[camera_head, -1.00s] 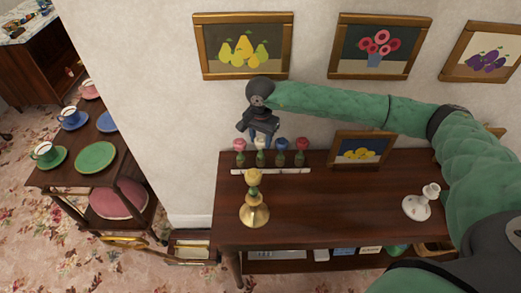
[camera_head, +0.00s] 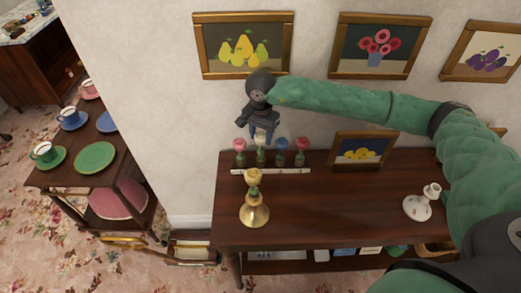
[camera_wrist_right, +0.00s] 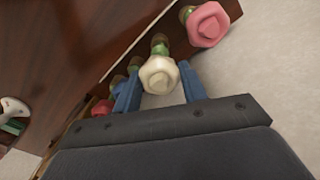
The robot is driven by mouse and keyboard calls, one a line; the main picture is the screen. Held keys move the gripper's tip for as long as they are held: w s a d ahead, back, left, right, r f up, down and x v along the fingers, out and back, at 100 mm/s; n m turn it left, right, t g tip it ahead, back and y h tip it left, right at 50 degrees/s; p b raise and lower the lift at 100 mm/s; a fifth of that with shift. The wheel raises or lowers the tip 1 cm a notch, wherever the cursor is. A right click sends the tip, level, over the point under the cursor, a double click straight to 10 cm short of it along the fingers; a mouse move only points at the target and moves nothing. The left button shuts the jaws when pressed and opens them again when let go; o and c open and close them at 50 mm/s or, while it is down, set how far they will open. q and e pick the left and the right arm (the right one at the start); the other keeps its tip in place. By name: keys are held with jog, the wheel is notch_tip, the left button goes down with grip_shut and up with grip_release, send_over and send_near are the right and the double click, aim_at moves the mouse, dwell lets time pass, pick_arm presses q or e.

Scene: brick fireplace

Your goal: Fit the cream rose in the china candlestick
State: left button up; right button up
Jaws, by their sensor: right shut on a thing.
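The cream rose (camera_head: 261,142) stands upright in a row of roses at the back left of the wooden sideboard. My right gripper (camera_head: 262,137) reaches down from above, its blue fingers on either side of the cream bloom. In the right wrist view the cream rose (camera_wrist_right: 160,75) sits between the two fingers, and the gripper is shut on it. The white china candlestick (camera_head: 422,204) stands at the right of the sideboard, well apart from the gripper, with its top empty. My left gripper is not in view.
A pink rose (camera_head: 240,144), a blue rose (camera_head: 281,143) and a red rose (camera_head: 302,143) flank the cream one. A brass candlestick (camera_head: 254,213) holding a yellow rose (camera_head: 253,177) stands in front. A framed picture (camera_head: 359,150) leans behind. The sideboard's middle is clear.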

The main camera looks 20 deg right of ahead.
jog(key=shift+r, duration=0.2)
jog(key=shift+r, duration=1)
